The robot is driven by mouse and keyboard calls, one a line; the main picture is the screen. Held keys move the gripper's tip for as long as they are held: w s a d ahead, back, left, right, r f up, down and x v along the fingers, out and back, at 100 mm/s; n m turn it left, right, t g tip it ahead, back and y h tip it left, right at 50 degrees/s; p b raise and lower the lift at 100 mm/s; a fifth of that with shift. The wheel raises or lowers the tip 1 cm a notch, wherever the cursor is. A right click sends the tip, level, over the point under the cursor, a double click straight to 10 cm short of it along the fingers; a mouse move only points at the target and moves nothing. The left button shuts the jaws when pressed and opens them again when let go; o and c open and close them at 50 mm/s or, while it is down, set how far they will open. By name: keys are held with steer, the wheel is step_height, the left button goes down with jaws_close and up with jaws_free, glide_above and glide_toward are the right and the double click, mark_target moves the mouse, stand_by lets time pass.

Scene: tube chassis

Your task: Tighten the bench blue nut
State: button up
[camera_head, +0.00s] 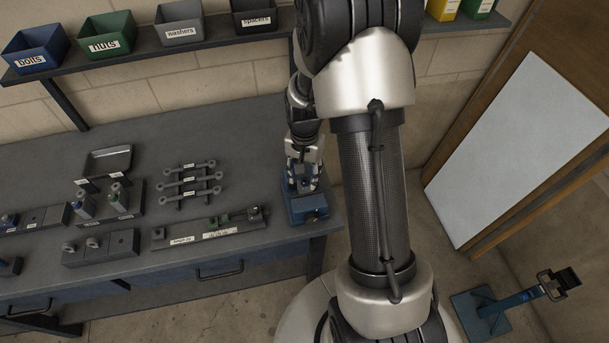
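My gripper (302,180) points down at the right end of the grey bench (230,130). It is right over a blue vise-like block (307,208) near the bench's front right corner. The fingers are small and partly merge with the top of this block, so I cannot tell whether they are open or shut on something. No blue nut can be made out under the gripper; the fingers hide that spot. Small blue parts (10,219) sit in a dark holder at the far left of the bench.
A rack of several wrenches (190,180) and a long plate with green parts (212,230) lie left of the vise. A shallow tray (108,161) is behind. Labelled bins, such as the nuts bin (105,45), line the shelf. A blue stand (510,305) is on the floor.

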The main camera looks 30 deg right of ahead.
mark_target(304, 182)
step_height(304, 182, up, 11)
stand_by(0.3)
steer(key=shift+f, duration=0.1)
stand_by(1.1)
steer(key=s+a+r+n+t+b, duration=0.25)
steer(key=s+a+r+n, duration=0.25)
steer(key=s+a+r, duration=0.4)
steer(key=s+a+r+n+t+b, duration=0.1)
steer(key=s+a+n+t+b, duration=0.1)
steer(key=s, duration=0.8)
steer(key=a+n, duration=0.1)
steer(key=n, duration=0.1)
steer(key=shift+s+r+n, duration=0.15)
steer(key=shift+r+n, duration=0.15)
steer(key=shift+n, duration=0.1)
